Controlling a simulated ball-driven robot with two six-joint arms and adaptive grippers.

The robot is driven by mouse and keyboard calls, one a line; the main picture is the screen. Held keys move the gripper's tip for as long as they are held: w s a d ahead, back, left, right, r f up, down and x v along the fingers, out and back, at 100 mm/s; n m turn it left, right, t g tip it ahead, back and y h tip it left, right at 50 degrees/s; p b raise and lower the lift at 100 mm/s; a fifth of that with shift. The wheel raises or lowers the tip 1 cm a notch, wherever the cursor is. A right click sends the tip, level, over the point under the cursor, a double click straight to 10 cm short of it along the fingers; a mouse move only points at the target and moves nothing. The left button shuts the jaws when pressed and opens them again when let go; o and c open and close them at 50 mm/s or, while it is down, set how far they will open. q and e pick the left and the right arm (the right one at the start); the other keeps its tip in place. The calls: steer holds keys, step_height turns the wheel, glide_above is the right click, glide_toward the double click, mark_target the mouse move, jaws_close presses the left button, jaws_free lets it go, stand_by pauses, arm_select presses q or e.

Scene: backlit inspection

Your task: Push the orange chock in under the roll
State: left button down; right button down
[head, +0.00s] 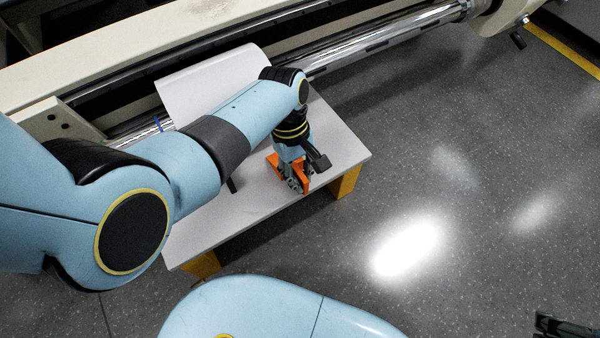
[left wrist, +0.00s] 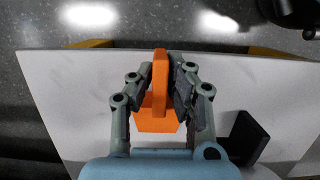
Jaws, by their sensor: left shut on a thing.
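The orange chock (head: 273,160) is on or just above the white table, near its front right side. It has an upright plate and a wider block. My left gripper (head: 298,184) is shut on the chock's upright plate; the chock (left wrist: 160,75) also shows between the fingers (left wrist: 160,85) in the left wrist view. The white roll (head: 205,82) lies at the table's back, against the machine, partly hidden by my left arm. The gap between chock and roll is hidden by that arm. My right gripper (head: 565,326) is partly visible at the bottom right corner.
The white table (head: 220,225) stands on yellow-orange legs. A black block (left wrist: 246,136) is on it, beside the gripper; its edge (head: 232,185) shows past my arm. A machine with a shiny metal shaft (head: 390,40) runs along the back. The floor at the right is clear.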

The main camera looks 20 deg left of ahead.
arm_select(q)
steer(key=shift+w+a+b, duration=0.15)
steer(key=shift+w+a, duration=0.7)
steer(key=shift+a, duration=0.25)
steer(key=shift+w+a+b, duration=0.15)
steer(key=shift+w+a, duration=0.7)
steer(key=shift+a, duration=0.25)
steer(key=c, duration=1.2)
jaws_free()
steer(key=shift+r, duration=0.1)
steer(key=v, duration=1.2)
